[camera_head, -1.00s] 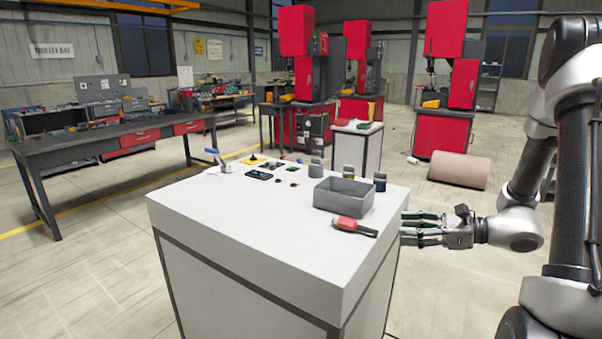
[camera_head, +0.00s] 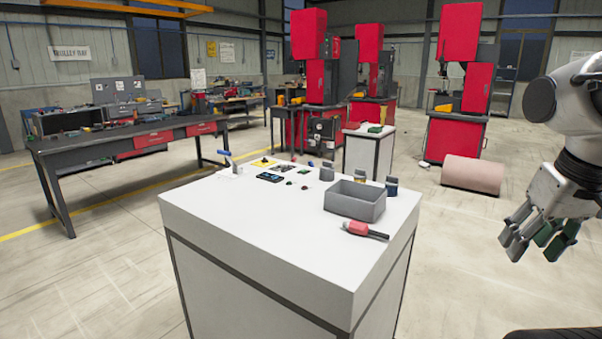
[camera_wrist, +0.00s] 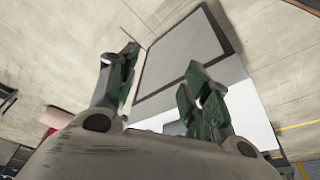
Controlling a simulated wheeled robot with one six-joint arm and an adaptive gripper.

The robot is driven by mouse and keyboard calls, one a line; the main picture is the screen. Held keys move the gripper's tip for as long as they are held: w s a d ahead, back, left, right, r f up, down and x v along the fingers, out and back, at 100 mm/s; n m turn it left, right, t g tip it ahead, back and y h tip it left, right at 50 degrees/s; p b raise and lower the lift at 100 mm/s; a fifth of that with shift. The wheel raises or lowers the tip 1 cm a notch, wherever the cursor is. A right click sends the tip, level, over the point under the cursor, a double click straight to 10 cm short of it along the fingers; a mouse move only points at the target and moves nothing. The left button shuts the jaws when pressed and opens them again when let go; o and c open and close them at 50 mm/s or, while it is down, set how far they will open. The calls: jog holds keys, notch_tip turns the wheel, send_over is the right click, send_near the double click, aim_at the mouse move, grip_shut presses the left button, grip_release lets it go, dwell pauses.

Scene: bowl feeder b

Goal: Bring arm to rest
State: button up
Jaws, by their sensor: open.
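My gripper (camera_head: 535,243) is at the right side of the head view, beyond the right edge of the white-topped cabinet (camera_head: 255,220). It points downward over open floor, with its fingers apart and nothing between them. In the wrist view, the green-padded fingers of my gripper (camera_wrist: 160,95) stand wide apart. Between and behind them show the grey side panel (camera_wrist: 180,50) of what looks like the cabinet, and pale floor.
On the cabinet stand a grey open bin (camera_head: 355,200), a red-handled tool (camera_head: 364,230), several jars and small parts. A pinkish roll (camera_head: 473,174) lies on the floor behind. A workbench (camera_head: 130,140) stands at left. Floor between cabinet and gripper is clear.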

jog(key=shift+a+r+n+t, duration=0.4)
jog(key=shift+a+r+t, duration=0.2)
jog(key=shift+a+r, duration=0.3)
jog(key=shift+o, duration=0.6)
